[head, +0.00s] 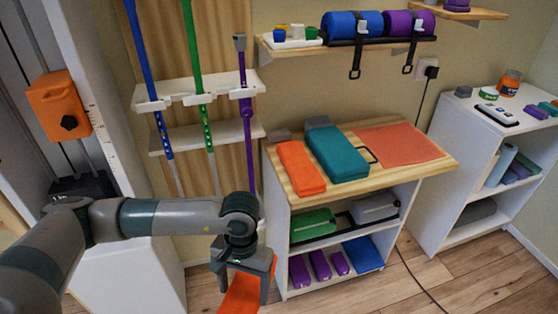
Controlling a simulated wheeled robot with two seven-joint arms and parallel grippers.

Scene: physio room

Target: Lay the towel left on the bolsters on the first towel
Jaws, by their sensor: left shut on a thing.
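My left gripper (245,284) is at the lower middle, in front of the cabinet's left side, pointing down. It is shut on an orange cloth-like piece, which I take for the towel (238,298); its lower part is cut off by the picture's edge. A flat coral sheet, possibly the first towel (402,145), lies on the right part of the wooden cabinet top (350,191). A blue roll (350,24) and a purple roll (409,23), which look like the bolsters, lie strapped on the wall shelf; no towel shows on them. My right gripper is out of view.
Poles hang in a wall rack (198,91) at left. A white shelf unit (452,140) stands right.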

